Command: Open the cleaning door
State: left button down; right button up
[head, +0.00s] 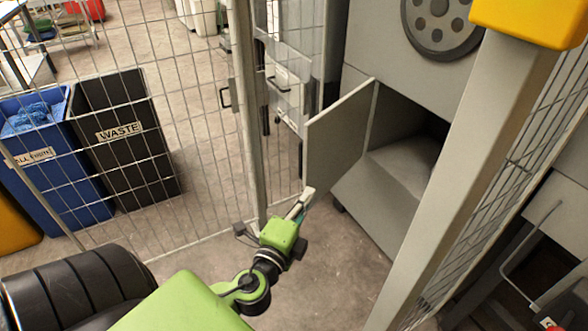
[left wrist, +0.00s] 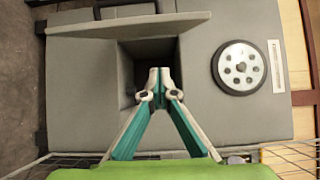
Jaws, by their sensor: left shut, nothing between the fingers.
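The cleaning door (head: 340,137) is a flat grey panel on the grey machine, swung well outward from its opening (head: 420,135). The dark opening also shows in the left wrist view (left wrist: 150,52), behind my fingers. My left gripper (head: 307,194) is shut and empty, its tip close to the lower free corner of the door. I cannot tell if it touches the door. In the left wrist view the teal-and-white fingers of my left gripper (left wrist: 159,76) meet at their tips in front of the opening. My right gripper is not in view.
Wire mesh fencing (head: 175,120) with a post stands left of the machine. A thick grey post (head: 480,160) with a yellow top stands on the right. A black waste bin (head: 125,165) and a blue bin (head: 50,180) stand behind the fence. Floor before the machine is clear.

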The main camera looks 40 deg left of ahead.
aim_at(309, 165)
pick_arm(q)
jog(key=w+a, duration=0.2)
jog(key=w, duration=0.1)
jog(key=w+a, duration=0.2)
jog(key=w, duration=0.1)
jog(key=w+a, duration=0.2)
jog(key=w, duration=0.1)
jog(key=shift+w+a, duration=0.3)
jog(key=shift+a, duration=0.05)
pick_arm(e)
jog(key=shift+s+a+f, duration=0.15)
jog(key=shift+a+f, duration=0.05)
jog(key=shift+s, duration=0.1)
